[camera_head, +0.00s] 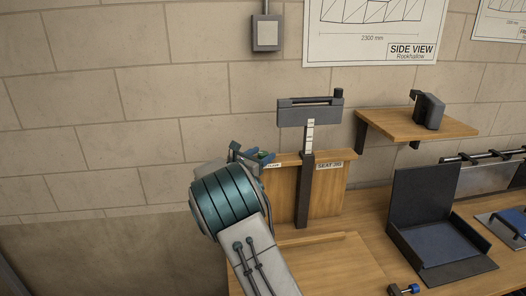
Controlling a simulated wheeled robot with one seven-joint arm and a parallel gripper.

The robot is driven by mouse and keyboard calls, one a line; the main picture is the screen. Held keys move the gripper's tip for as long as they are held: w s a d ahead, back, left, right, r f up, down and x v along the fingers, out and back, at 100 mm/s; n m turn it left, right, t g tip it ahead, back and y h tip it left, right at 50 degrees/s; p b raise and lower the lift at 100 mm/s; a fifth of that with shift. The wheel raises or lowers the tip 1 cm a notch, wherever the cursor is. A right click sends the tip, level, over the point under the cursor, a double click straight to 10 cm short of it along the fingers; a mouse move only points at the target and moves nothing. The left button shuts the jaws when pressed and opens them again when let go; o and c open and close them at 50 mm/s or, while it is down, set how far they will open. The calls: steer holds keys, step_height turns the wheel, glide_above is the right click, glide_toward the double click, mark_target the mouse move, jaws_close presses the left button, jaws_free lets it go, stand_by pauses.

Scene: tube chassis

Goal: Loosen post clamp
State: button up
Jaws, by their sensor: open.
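A dark upright post (304,192) with a pale marked strip stands against a wooden board labelled "SEAT JIG" (277,189). A dark grey block (309,114) sits across the post's top, with a thin bar and a small knob (339,94) at its right end. I cannot tell which of these parts is the post clamp. My gripper (255,154) is open, left of the post and below the block, at the board's upper left corner. It appears apart from the post and block. My wrist hides part of the board's left side and most of the gripper.
A wall shelf (400,124) holds a dark device (429,111). The brick wall stands close behind the board.

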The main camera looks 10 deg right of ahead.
steer(key=shift+w+d, duration=0.45)
steer(key=c, duration=1)
